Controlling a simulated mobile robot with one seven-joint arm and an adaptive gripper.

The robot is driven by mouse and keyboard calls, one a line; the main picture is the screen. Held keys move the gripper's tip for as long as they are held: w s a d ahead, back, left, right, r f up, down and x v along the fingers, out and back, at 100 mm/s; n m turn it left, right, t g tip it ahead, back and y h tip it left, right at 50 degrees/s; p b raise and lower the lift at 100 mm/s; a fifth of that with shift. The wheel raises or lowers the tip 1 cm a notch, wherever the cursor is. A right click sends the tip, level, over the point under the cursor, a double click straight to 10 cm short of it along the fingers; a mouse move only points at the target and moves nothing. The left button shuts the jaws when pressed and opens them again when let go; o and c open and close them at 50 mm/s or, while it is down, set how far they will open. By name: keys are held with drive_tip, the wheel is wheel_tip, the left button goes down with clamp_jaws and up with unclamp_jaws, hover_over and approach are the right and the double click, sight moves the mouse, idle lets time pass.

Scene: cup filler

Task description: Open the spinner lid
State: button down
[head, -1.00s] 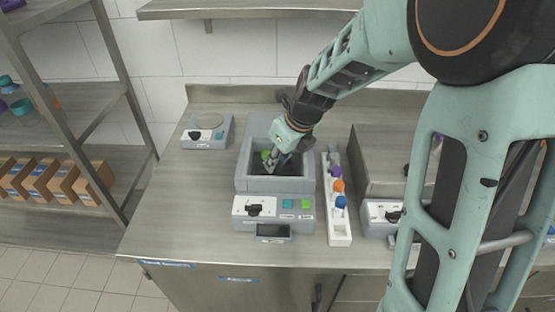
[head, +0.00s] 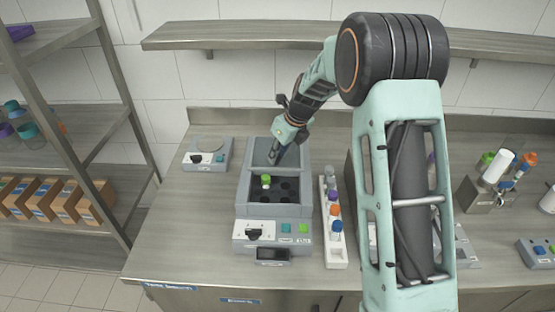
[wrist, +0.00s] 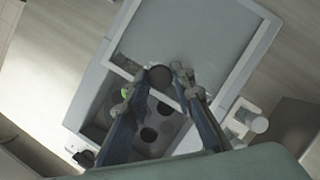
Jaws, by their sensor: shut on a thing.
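The spinner (head: 242,210) is a grey box on the counter, with a dial and coloured buttons on its front panel. Its framed grey lid (head: 262,148) lies over the rear part. The front part of the well is uncovered, showing dark round holes and a green-capped tube (head: 266,180). The lid fills the upper part of the wrist view (wrist: 195,45), with the uncovered holes below it. My gripper (head: 273,160) is at the lid's front edge, shut on the lid. In the wrist view its fingers (wrist: 157,80) flank a dark round spot there; the exact contact is unclear.
A white rack (head: 336,254) with capped tubes stands close right of the spinner. A small scale (head: 206,158) is to its left. A wall shelf (head: 235,36) is above. My arm hides part of the counter at right.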

drive_tip(key=shift+w, duration=0.45)
drive_tip(key=c, duration=1.7)
unclamp_jaws()
drive_tip(key=shift+o, duration=0.2)
drive_tip(key=shift+s+r, duration=0.1)
drive_tip(key=v, duration=1.1)
drive_tip(key=shift+s+d+r, duration=0.15)
drive_tip(key=shift+d+r, duration=0.05)
drive_tip(key=shift+r, duration=0.15)
